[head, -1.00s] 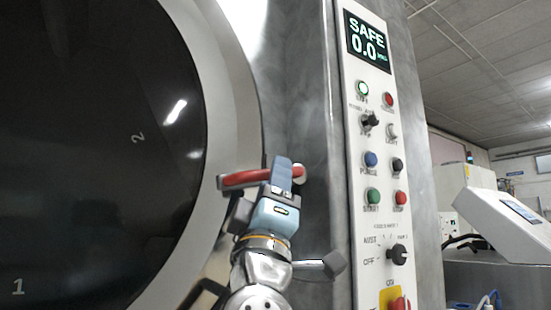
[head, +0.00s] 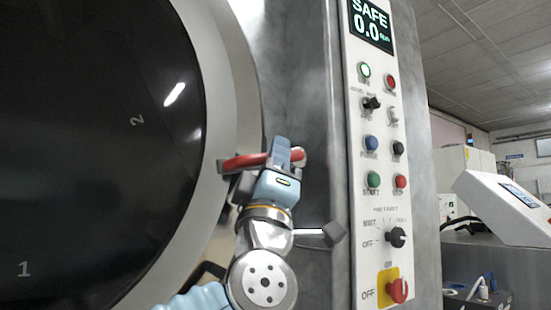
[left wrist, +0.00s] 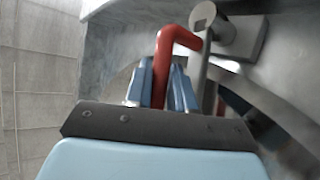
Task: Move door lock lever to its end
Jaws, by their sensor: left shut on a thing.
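The door lock lever, a red bar handle (head: 243,162), sits on the washer front between the round door and the control panel. It lies nearly level in the head view, with a slight tilt. My left gripper (head: 280,155) is shut on the red lever near its right end. In the left wrist view the red lever (left wrist: 172,48) passes between the blue fingers of my left gripper (left wrist: 163,88) and bends toward a metal pivot (left wrist: 203,15). The fingers partly hide the lever. My right gripper is not in view.
The big dark door (head: 95,130) with a metal rim fills the left. A control panel (head: 375,205) with buttons, knobs and a SAFE display stands right of the lever. A second metal lever (head: 320,235) sticks out just below my gripper.

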